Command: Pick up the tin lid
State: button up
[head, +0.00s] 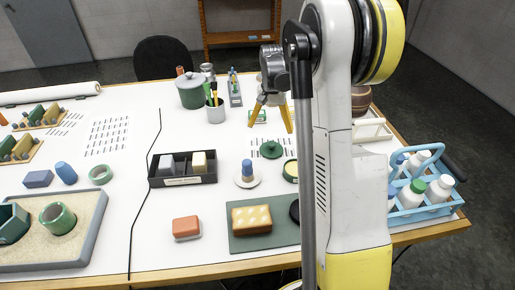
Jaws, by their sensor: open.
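A dark green round lid with a small raised middle (271,149) lies on a printed white sheet right of the table's middle. It looks like the tin lid. Close by on its lower right is a round green tin (290,172) with a pale top, partly hidden by my arm. My gripper (270,126) points down, with its two orange fingers spread and nothing between them. In the picture it is just above the green lid, apart from it; its exact height is unclear.
A blue bottle carrier (436,196) stands at the right edge.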

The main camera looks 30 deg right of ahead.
aim_at(272, 143)
jog(key=f+b, duration=0.1)
jog(key=f, duration=0.6)
jog(key=f+b, duration=0.1)
jog(key=f, duration=0.2)
jog(key=shift+s+d+f+b, duration=0.1)
jog(key=shift+d+f+b, duration=0.15)
jog(key=shift+d+b, duration=0.15)
jog(key=c, duration=1.1)
